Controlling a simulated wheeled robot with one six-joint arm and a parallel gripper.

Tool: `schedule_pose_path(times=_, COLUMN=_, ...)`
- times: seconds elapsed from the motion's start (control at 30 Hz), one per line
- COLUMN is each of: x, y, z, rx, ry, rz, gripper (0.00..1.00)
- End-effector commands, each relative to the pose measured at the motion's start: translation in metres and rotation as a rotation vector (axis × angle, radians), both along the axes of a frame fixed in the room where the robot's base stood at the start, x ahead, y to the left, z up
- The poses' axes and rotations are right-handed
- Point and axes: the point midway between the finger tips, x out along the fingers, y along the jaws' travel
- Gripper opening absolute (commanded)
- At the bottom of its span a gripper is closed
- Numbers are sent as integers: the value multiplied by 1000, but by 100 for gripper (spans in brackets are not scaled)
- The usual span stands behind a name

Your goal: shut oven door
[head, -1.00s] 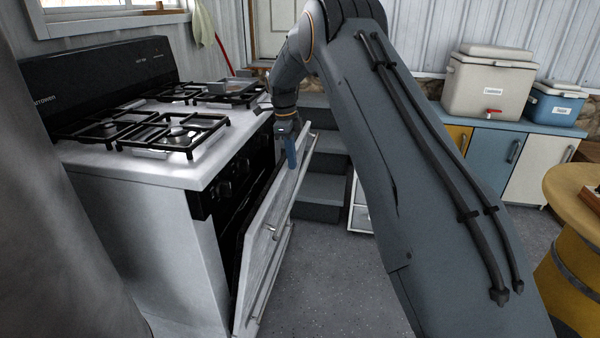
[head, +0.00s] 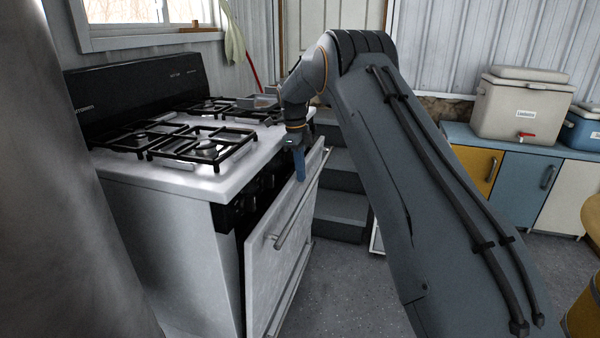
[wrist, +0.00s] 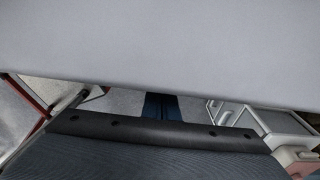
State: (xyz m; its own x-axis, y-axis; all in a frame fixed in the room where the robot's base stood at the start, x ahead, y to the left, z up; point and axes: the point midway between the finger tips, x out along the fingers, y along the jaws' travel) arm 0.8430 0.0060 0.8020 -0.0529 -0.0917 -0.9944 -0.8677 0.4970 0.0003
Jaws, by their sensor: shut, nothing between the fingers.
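The white stove (head: 165,225) stands at the left in the head view. Its oven door (head: 282,240) is slightly ajar, with a dark gap between its top edge and the stove front. The door's bar handle (head: 296,212) runs along its outer face. My gripper (head: 301,180) points down at the upper part of the door, with its blue fingers shut and empty. I cannot tell for sure whether they touch the door. In the wrist view the blue fingers (wrist: 162,106) are partly hidden behind a large pale surface and my own dark wrist.
Black burner grates (head: 190,145) cover the stove top. Steps (head: 342,190) stand behind the door's far end. A counter with coloured cabinets (head: 520,175) and coolers (head: 522,105) stands at the right. The grey floor (head: 345,290) before the door is clear.

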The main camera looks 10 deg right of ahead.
Motion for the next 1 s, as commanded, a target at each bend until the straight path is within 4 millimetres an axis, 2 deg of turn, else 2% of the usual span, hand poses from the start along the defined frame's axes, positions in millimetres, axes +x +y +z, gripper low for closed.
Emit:
schedule_pose_path(times=0.23, x=-15, y=-33, z=-1, rx=0, ry=1, rz=0, gripper=0)
schedule_pose_path(times=0.5, x=-4, y=-16, z=56, rx=0, ry=-4, rz=3, gripper=0)
schedule_pose_path(times=0.73, x=-1, y=-10, z=86, rx=-1, ry=-3, rz=2, gripper=0)
schedule_pose_path(times=0.87, x=-3, y=-10, z=91, rx=14, ry=5, rz=-9, gripper=0)
schedule_pose_path(times=1.0, x=-23, y=-18, z=78, rx=125, ry=39, rz=-101, gripper=0)
